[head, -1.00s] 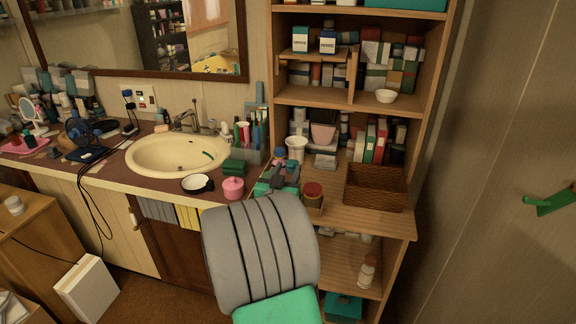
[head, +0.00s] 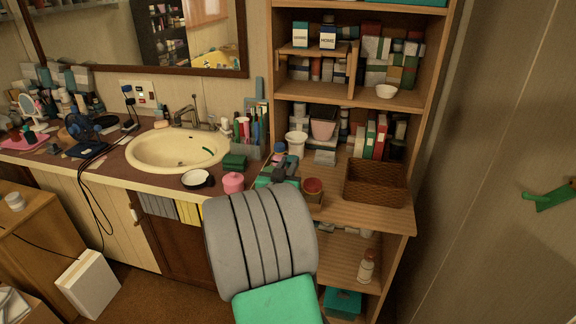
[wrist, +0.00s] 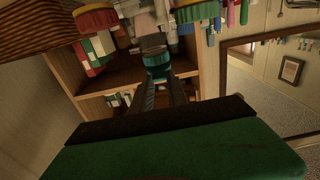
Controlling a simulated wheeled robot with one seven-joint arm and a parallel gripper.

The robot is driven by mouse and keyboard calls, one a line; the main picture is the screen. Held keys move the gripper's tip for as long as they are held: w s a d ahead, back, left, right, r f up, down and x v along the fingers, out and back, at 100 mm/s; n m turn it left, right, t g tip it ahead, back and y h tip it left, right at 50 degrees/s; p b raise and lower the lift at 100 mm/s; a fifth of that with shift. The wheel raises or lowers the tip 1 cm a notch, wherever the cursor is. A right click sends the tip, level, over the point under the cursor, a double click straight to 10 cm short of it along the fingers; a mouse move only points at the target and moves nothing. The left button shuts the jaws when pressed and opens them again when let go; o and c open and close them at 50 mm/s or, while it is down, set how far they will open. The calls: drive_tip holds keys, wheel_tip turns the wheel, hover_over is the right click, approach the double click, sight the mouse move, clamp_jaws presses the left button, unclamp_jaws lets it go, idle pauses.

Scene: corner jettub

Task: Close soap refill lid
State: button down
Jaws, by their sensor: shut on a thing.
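My gripper (wrist: 163,84) reaches toward the shelf counter and is shut on a small blue-teal cap (wrist: 156,58), which shows between the fingertips in the wrist view. I take this cap to be the soap refill lid. In the head view a blue top (head: 280,148) shows just behind my gripper (head: 287,167), beside the pink jar and the red-topped container. The body under the cap is mostly hidden by my gripper and arm. I cannot tell how far the lid is closed.
A red-topped container (head: 313,187) stands close right of my gripper, with a wicker basket (head: 375,185) beyond. A pink jar (head: 233,182) and green sponge (head: 234,161) are to the left. A white cup (head: 297,144) stands behind. Shelf uprights border the space.

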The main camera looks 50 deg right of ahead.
wheel_tip(320, 180, down, 3)
drive_tip(key=h+b, duration=0.1)
drive_tip(key=b, duration=0.6)
drive_tip(key=t+h+b, duration=0.1)
drive_tip(key=b, duration=0.6)
drive_tip(key=shift+a+r+h+b, duration=0.1)
drive_tip(key=shift+r+h+b, duration=0.1)
drive_tip(key=shift+h+b, duration=0.15)
drive_tip(key=shift+r+p, duration=0.4)
drive_tip(key=shift+p, duration=0.2)
drive_tip(key=c, duration=1.3)
unclamp_jaws()
